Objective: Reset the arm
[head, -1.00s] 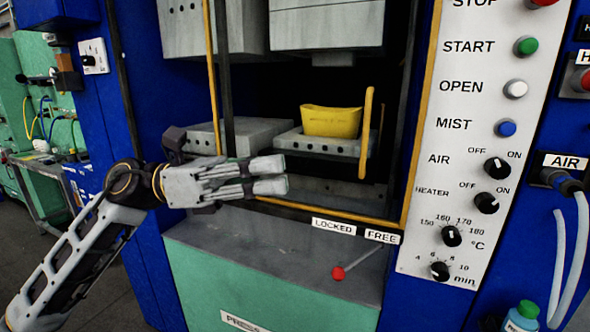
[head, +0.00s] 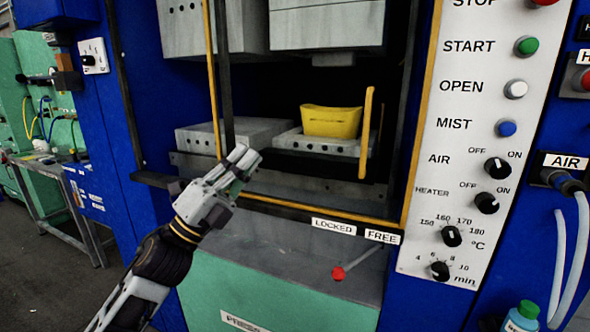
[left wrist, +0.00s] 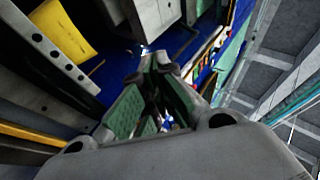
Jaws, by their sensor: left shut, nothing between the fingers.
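My left gripper (head: 240,165) is in front of the press opening, left of its middle, pointing up and inward. It is shut and empty, and it also shows in the left wrist view (left wrist: 155,65). A yellow block-shaped piece (head: 331,121) sits on the right lower plate (head: 320,145) inside the press. In the left wrist view the yellow piece (left wrist: 64,28) lies at the upper left, apart from the fingers. My right gripper is not in view.
A control panel (head: 470,105) with buttons and knobs stands at the right. A red-tipped lever (head: 338,273) sits below the LOCKED and FREE labels. Yellow-edged frame bars (head: 310,211) border the opening. A green-topped bottle (head: 522,315) is at the bottom right.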

